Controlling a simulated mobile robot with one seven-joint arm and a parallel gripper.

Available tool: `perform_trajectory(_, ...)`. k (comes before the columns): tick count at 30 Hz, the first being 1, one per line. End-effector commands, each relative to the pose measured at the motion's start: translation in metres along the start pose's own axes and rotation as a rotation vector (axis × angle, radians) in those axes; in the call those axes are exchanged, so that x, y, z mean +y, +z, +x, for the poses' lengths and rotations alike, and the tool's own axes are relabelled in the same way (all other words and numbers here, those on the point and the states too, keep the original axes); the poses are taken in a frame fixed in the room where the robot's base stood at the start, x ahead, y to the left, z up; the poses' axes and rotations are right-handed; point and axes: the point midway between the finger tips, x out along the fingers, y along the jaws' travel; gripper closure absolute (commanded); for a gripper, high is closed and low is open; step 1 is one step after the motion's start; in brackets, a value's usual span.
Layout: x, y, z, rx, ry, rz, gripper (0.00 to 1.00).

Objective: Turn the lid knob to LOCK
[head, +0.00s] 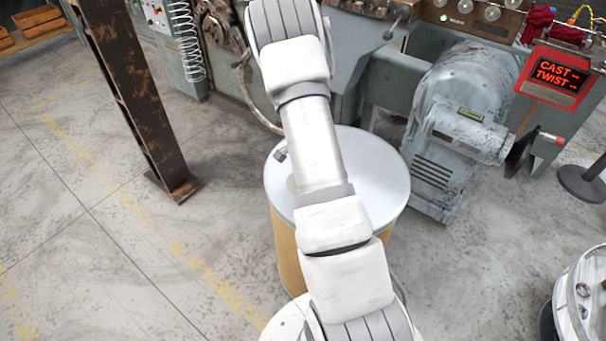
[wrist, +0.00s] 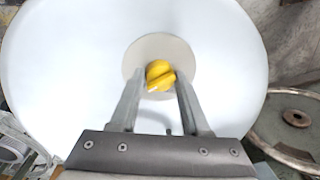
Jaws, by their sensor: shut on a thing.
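A yellow lid knob (wrist: 158,76) sits on a beige disc (wrist: 150,50) in the middle of a round white lid (wrist: 60,60). A pale mark on the knob points to the lower left in the wrist view. My gripper (wrist: 160,84) has one finger on each side of the knob and is shut on it. In the head view the white lid (head: 386,185) tops a tan drum (head: 287,250). My arm hides the knob and the gripper there. I cannot make out any LOCK marking.
A grey motor (head: 460,110) stands right of the drum. A rusty steel post (head: 135,90) rises at the left. A red display (head: 555,77) reads CAST and TWIST. A handwheel (wrist: 296,118) shows at the right in the wrist view.

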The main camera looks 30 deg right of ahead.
Motion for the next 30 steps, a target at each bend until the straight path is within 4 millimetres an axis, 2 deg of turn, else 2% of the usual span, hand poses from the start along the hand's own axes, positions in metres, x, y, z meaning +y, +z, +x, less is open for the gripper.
perform_trajectory(3,0.001,0.0,0.001,-0.002,0.003,0.002,1.0)
perform_trajectory(4,0.001,0.0,0.001,-0.002,0.003,0.002,0.5)
perform_trajectory(8,0.001,0.0,0.001,-0.002,0.002,0.001,0.27)
perform_trajectory(9,0.001,0.0,0.001,-0.001,0.002,0.0,0.24)
perform_trajectory(20,0.0,0.0,-0.006,0.0,0.0,-0.001,0.24)
perform_trajectory(23,-0.001,0.0,-0.021,0.0,-0.001,-0.002,0.24)
perform_trajectory(30,-0.001,0.0,-0.078,0.0,-0.003,-0.002,0.24)
